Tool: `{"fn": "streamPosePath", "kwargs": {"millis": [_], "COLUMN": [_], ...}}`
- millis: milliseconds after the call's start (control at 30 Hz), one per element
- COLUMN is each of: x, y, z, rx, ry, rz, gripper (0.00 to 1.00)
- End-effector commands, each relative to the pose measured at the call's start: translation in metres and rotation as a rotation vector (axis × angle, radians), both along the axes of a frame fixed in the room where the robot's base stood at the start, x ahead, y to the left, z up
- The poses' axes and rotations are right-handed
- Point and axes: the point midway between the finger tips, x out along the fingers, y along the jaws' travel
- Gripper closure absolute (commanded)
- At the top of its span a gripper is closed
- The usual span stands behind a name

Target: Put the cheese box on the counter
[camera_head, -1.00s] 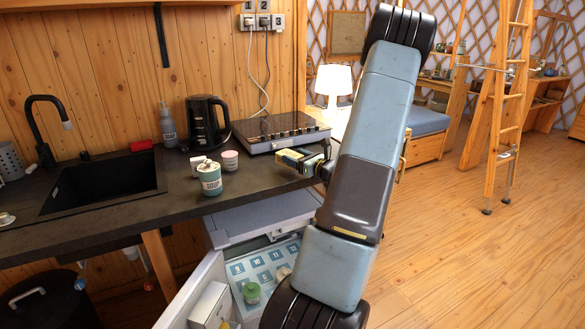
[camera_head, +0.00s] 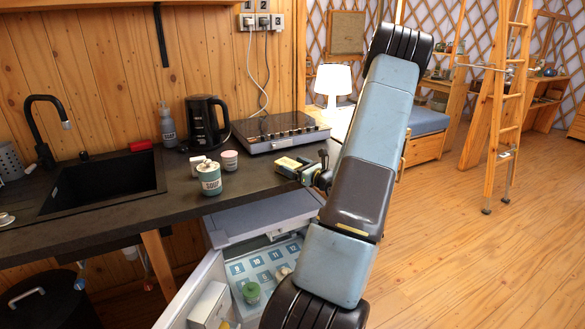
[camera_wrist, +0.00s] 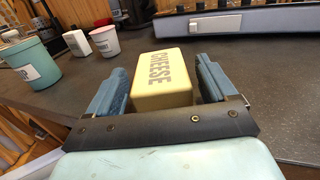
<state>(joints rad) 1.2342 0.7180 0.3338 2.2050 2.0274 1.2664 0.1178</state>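The cheese box (camera_head: 288,163) is a small pale-yellow block by the front edge of the dark counter (camera_head: 262,178). In the wrist view the box (camera_wrist: 162,78) lies between my fingers, its top lettered CHEESE, and appears to rest on the counter (camera_wrist: 255,85). My gripper (camera_head: 305,166) is around the box at counter height. In the wrist view my gripper (camera_wrist: 165,88) has its blue fingers on both sides of the box, with a narrow gap at the right finger. The fingers look open. The box's underside is hidden.
A soup can (camera_head: 209,179), a small white cup (camera_head: 230,160) and a kettle (camera_head: 205,123) stand to the left. A hob (camera_head: 281,131) is behind. Below the counter, an open fridge (camera_head: 262,218) holds a green-lidded jar (camera_head: 251,292). Counter between can and box is clear.

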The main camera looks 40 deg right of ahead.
Motion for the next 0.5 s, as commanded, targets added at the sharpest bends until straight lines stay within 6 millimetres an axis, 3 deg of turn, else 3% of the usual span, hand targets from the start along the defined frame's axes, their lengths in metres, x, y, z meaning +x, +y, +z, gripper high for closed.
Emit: {"fn": "streamPosePath", "kwargs": {"millis": [100,367,500], "x": [0.0,0.001,-0.011], "y": [0.001,0.001,0.0], "z": [0.0,0.002,0.002], "rx": [0.0,0.0,0.0], "ry": [0.0,0.0,0.002], "rz": [0.001,0.001,0.001], "gripper": [0.05,0.05,0.05]}}
